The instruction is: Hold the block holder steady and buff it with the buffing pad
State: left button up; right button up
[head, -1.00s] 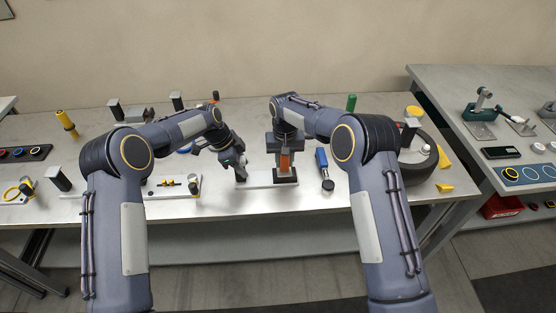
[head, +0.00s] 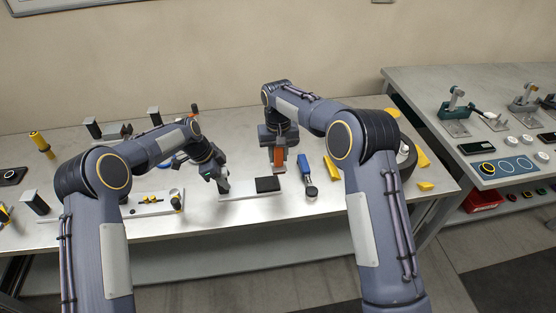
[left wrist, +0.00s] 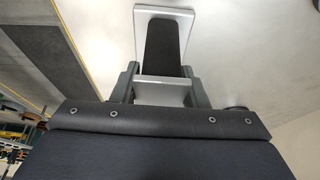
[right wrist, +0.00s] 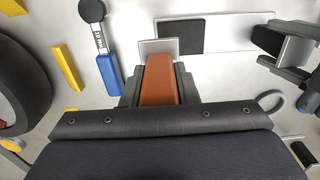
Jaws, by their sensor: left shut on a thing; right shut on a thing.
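The block holder is a pale flat plate (head: 235,194) with a black block (head: 268,184) on its right end.
A blue-handled tool (head: 306,170) lies just right of the holder. A tyre and yellow wedges (head: 425,186) are farther right. The table front is clear.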

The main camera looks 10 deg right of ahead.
jog(key=shift+r, duration=1.05)
pick_arm(q)
jog(key=o, duration=1)
jog(key=v, duration=1.2)
pick_arm(e)
jog(key=shift+f, duration=0.1)
